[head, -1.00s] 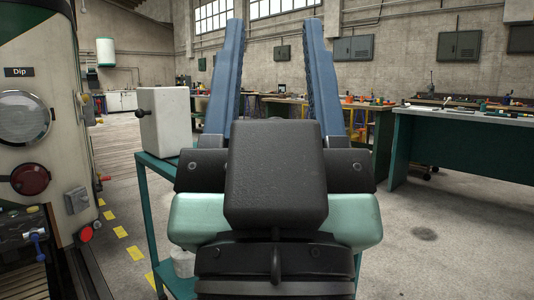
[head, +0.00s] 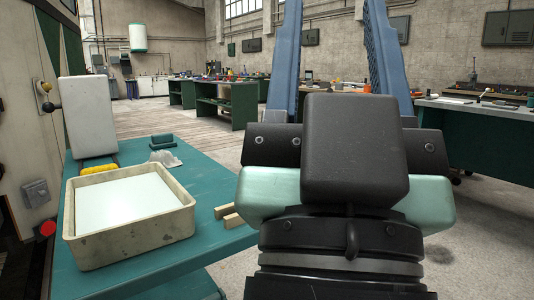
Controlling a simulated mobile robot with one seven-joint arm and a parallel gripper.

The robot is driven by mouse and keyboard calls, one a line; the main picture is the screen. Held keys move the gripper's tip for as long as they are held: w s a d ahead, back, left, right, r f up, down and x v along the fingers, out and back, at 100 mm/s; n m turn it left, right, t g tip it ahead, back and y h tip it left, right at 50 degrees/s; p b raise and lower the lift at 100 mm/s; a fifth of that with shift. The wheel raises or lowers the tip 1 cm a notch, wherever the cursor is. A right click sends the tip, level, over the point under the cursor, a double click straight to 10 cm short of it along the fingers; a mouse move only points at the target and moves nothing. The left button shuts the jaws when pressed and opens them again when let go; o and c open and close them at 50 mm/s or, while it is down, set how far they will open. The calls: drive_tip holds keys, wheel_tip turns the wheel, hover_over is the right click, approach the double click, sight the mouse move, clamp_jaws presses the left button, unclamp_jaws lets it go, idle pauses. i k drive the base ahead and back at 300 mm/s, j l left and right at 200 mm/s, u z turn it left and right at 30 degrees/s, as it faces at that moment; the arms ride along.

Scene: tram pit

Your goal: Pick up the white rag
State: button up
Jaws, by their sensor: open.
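A crumpled whitish cloth (head: 166,158), which looks like the white rag, lies on the teal table (head: 170,255) behind the cream tray. It is small in the head view, and its lower part is partly hidden by the tray's back rim. My gripper (head: 332,25) is open, its two blue fingers spread wide and pointing up and away, with nothing between them. It is to the right of the table and the cloth, well apart from both.
A worn cream tray (head: 130,245) with a flat white surface inside stands at the table's front. Around the cloth are a yellow object (head: 99,169), a dark green block (head: 162,141) and a grey-white box (head: 88,117). Wooden pieces (head: 228,214) lie at the right edge. Workbenches stand farther back.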

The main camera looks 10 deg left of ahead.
sight(167, 159)
drive_tip(key=i+l+u, duration=0.15)
drive_tip(key=l, duration=0.2)
drive_tip(key=i+l+u, duration=0.1)
drive_tip(key=l, duration=0.3)
drive_tip(key=i+l+u, duration=0.25)
drive_tip(key=l, duration=0.55)
drive_tip(key=i+u, duration=0.1)
drive_tip(key=u, duration=0.9)
